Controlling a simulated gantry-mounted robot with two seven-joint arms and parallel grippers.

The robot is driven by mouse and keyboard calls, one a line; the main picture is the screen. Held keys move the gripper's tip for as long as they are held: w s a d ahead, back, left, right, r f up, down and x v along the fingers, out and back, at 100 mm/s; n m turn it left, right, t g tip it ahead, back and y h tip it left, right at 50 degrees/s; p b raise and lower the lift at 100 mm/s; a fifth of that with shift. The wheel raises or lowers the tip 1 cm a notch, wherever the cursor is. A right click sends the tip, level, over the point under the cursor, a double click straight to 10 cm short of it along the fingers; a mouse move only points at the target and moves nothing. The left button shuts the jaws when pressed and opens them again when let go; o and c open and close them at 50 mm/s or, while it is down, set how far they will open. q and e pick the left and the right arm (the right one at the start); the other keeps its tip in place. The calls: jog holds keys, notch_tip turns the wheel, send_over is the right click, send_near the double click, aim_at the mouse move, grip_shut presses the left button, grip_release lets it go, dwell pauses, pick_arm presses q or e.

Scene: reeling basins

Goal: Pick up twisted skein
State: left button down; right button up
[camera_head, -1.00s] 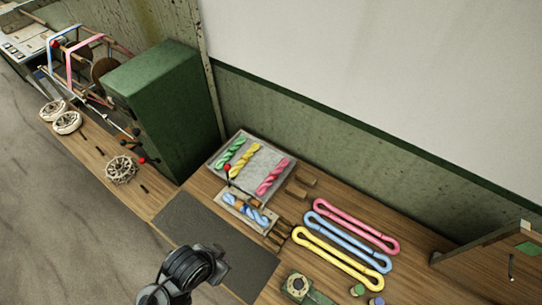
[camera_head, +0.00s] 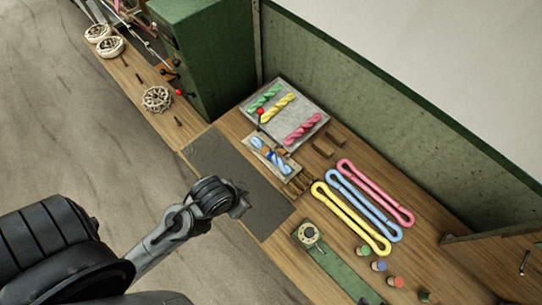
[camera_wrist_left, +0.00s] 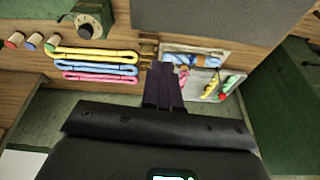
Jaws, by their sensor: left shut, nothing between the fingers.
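A blue twisted skein (camera_head: 270,158) lies in a small tray (camera_head: 252,140) beside the dark mat. Green (camera_head: 265,97), yellow (camera_head: 278,107) and pink (camera_head: 303,128) twisted skeins lie apart on a larger grey tray (camera_head: 290,91) behind it. My left gripper (camera_head: 240,205) is over the dark mat, in front of the small tray and apart from the skeins. In the left wrist view its dark fingers (camera_wrist_left: 161,68) are together and empty. The blue skein (camera_wrist_left: 188,60) shows just right of the fingertips there. My right gripper is not in view.
Pink, blue and yellow looped skeins (camera_head: 350,218) lie flat to the right. A green device with a dial (camera_head: 309,235) and several small colored spools (camera_head: 378,266) are nearer the front. A tall green cabinet (camera_head: 208,50) stands left of the trays. The dark mat (camera_head: 225,160) is clear of objects.

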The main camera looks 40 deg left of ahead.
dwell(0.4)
pick_arm(q)
jog(key=c, duration=0.8)
grip_release()
